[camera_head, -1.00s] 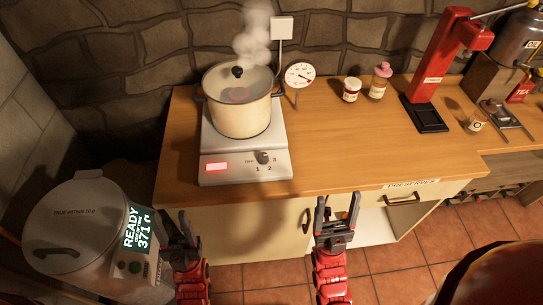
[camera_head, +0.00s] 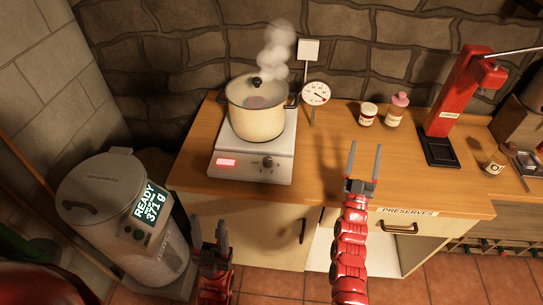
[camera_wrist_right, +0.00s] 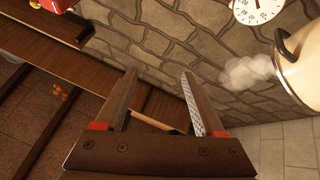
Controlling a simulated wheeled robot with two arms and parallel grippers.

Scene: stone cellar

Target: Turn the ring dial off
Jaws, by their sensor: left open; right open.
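The ring dial (camera_head: 267,162) is a small dark knob on the front of a white hot plate (camera_head: 228,146), right of its lit red display (camera_head: 226,162). Its setting is too small to read now. A cream pot (camera_head: 256,118) with a lid stands on the hot plate, steaming. My right gripper (camera_head: 364,165) is open and empty, over the counter's front part, well right of the dial. In the right wrist view its open fingers (camera_wrist_right: 158,92) have nothing between them; the dial is not seen there. My left gripper (camera_head: 209,232) is open and low, before the cabinet front.
A round gauge (camera_head: 316,93) stands right of the pot. Two jars (camera_head: 368,114) (camera_head: 395,110) and a red press (camera_head: 461,95) are further right on the wooden counter (camera_head: 325,155). A grey cooker (camera_head: 104,190) stands on the left. The counter between hot plate and press is mostly clear.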

